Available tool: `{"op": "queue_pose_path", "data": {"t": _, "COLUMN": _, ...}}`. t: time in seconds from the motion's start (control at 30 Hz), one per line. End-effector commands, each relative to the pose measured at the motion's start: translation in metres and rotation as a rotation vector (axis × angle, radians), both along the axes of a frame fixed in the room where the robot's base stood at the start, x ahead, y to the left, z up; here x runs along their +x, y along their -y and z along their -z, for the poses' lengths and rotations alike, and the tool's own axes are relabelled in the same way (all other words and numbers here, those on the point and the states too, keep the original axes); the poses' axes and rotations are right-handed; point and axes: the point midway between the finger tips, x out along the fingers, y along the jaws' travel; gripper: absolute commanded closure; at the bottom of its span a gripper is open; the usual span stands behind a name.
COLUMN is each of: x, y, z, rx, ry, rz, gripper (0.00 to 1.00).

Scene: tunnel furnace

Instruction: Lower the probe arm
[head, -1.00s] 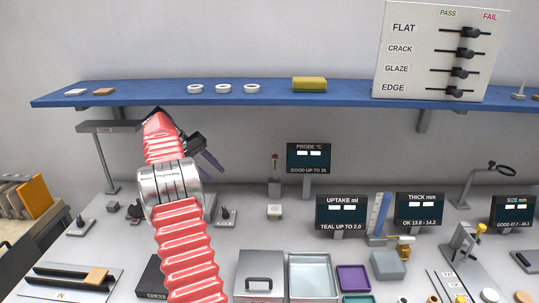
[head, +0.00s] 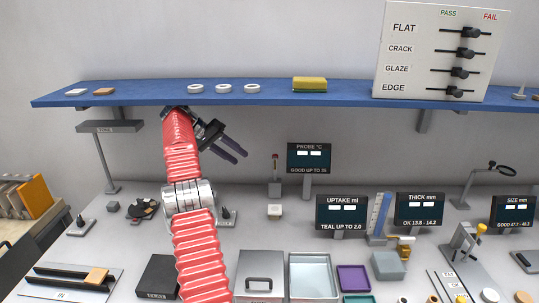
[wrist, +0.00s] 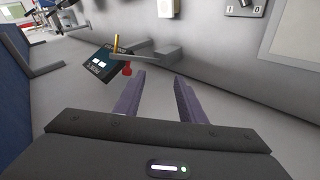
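The probe stand (head: 275,188) is a grey block with a thin upright post and a red tip (head: 275,157), just left of the PROBE °C display (head: 309,158). In the wrist view a grey bar (wrist: 135,57) carries a red knob (wrist: 127,70) and a gold rod (wrist: 116,43), beside the tilted display (wrist: 98,68). My gripper (head: 238,155) is left of the probe stand in the head view, below the blue shelf. In the wrist view its two purple fingers (wrist: 158,80) are apart with nothing between them; the red knob lies just beyond the left fingertip.
The blue shelf (head: 270,97) runs above my gripper. A small white block (head: 275,212) is on the bench in front of the probe stand. A lamp-like stand (head: 106,160) is at left. The UPTAKE display (head: 343,212) and several trays lie front right.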

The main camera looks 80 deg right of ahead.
Motion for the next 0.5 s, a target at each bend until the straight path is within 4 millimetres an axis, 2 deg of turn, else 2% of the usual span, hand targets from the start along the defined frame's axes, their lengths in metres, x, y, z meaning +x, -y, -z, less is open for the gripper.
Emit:
{"op": "queue_pose_path", "data": {"t": 0.27, "x": -0.022, "y": 0.01, "z": -0.001, "rx": 0.0, "ry": 0.0, "rz": 0.001, "gripper": 0.63}}
{"op": "queue_pose_path", "data": {"t": 0.5, "x": -0.056, "y": 0.026, "z": 0.0, "rx": 0.001, "ry": 0.001, "rz": 0.003, "gripper": 0.63}}
